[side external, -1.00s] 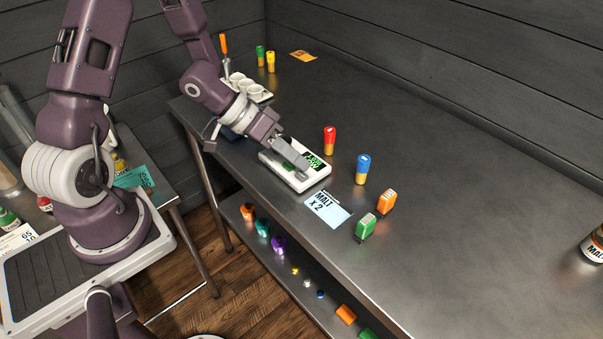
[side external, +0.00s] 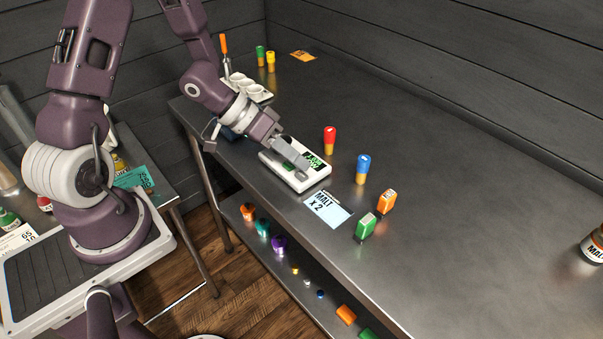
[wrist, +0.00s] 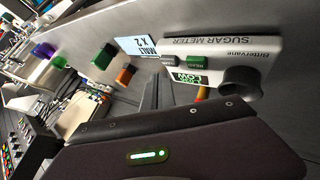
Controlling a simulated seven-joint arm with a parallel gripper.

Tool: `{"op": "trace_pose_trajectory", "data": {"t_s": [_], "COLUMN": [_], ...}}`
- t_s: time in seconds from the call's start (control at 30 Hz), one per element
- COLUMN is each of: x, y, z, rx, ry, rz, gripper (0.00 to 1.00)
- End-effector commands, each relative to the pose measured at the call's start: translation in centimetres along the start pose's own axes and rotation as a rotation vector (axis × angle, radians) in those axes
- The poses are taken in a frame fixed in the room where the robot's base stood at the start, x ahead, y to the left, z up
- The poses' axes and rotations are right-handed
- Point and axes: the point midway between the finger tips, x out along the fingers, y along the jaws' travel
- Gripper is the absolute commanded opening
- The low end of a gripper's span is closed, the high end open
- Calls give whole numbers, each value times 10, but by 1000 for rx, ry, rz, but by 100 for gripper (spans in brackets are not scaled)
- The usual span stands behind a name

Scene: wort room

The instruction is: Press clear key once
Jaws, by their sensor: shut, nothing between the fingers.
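The white sugar meter (side external: 312,174) lies on the steel bench in the side external view. In the wrist view the sugar meter (wrist: 222,50) appears upside down, with a green key (wrist: 197,62), a grey key (wrist: 170,60) and a lit green display (wrist: 190,77) reading LOW. I cannot read a label on the grey key. My gripper (side external: 302,166) is shut and empty, its fingers reaching down over the meter's face. In the wrist view my gripper's fingertips (wrist: 160,78) are close to the grey key; I cannot tell whether they touch it.
A card reading MALT x 2 (side external: 327,208) lies beside the meter. Red (side external: 330,140) and blue (side external: 362,168) capped pieces and green (side external: 366,226) and orange (side external: 386,202) blocks stand nearby. A white tray with cups (side external: 258,94) is behind. The bench's right side is largely clear.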

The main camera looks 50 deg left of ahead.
Motion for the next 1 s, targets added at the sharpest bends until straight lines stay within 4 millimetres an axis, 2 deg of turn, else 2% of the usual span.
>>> {"op": "trace_pose_trajectory", "data": {"t_s": [1.0], "x": [6], "y": [-4], "z": [4], "rx": [0], "ry": [0], "rz": [0], "gripper": [0]}}
